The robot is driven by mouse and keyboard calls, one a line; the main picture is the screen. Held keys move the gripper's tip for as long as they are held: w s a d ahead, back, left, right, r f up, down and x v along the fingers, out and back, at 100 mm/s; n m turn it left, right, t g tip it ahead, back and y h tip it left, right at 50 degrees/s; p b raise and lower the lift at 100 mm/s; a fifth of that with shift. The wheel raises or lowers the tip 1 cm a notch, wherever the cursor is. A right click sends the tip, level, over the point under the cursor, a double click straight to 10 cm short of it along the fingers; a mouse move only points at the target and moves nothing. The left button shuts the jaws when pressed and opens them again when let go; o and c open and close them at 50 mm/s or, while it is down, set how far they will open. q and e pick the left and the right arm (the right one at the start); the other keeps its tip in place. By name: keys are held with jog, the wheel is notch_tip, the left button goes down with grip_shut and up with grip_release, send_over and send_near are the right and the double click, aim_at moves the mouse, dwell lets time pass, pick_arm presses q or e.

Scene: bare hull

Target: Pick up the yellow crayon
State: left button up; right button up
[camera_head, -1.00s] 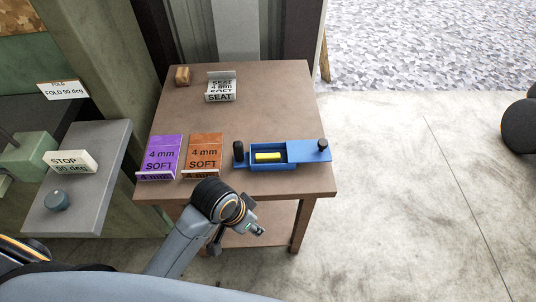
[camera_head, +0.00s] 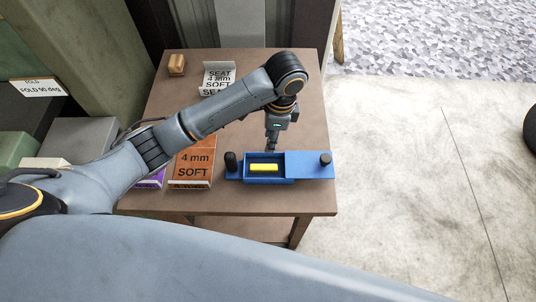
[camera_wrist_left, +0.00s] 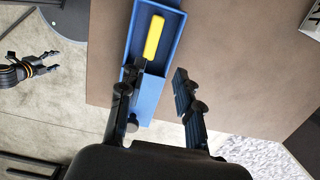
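The yellow crayon (camera_head: 264,167) lies in the open compartment of a blue box (camera_head: 309,168) on the brown table. In the left wrist view the crayon (camera_wrist_left: 154,37) shows beyond the fingertips, inside the blue box (camera_wrist_left: 146,100). My left gripper (camera_head: 271,145) points down at the back edge of the box, just behind the crayon. In the left wrist view its fingers (camera_wrist_left: 156,72) are apart with nothing between them, one of them over the box. My right gripper is not clearly seen in the head view; a gripper (camera_wrist_left: 54,63) at the left of the wrist view seems to be it, too small to judge.
An orange "4 mm SOFT" sign (camera_head: 195,165) and a white sign (camera_head: 217,77) stand on the table (camera_head: 306,105). A wooden block (camera_head: 177,65) is at the back left.

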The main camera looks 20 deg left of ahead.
aim_at(264, 166)
pick_arm(q)
jog(key=f, duration=0.2)
jog(key=s+f, duration=0.1)
jog(key=s+f+p, duration=0.1)
jog(key=f, duration=0.1)
jog(key=shift+s+a+f, duration=0.1)
jog(key=shift+a+f, duration=0.25)
jog(key=f, duration=0.1)
jog(key=f+p, duration=0.1)
jog(key=f, duration=0.1)
jog(key=shift+w+a, duration=0.15)
jog(key=shift+w, duration=0.05)
notch_tip(264, 166, down, 3)
jog(key=shift+s+a+r+p, duration=0.1)
jog(key=shift+s+r+p, duration=0.05)
jog(key=shift+p, duration=0.3)
jog(key=shift+f, duration=0.55)
pick_arm(e)
jog(key=s+r, duration=0.2)
jog(key=s, duration=0.4)
jog(key=shift+r+g, duration=0.3)
jog(key=shift+g, duration=0.1)
jog(key=shift+w+d, duration=0.1)
jog(key=shift+w, duration=0.1)
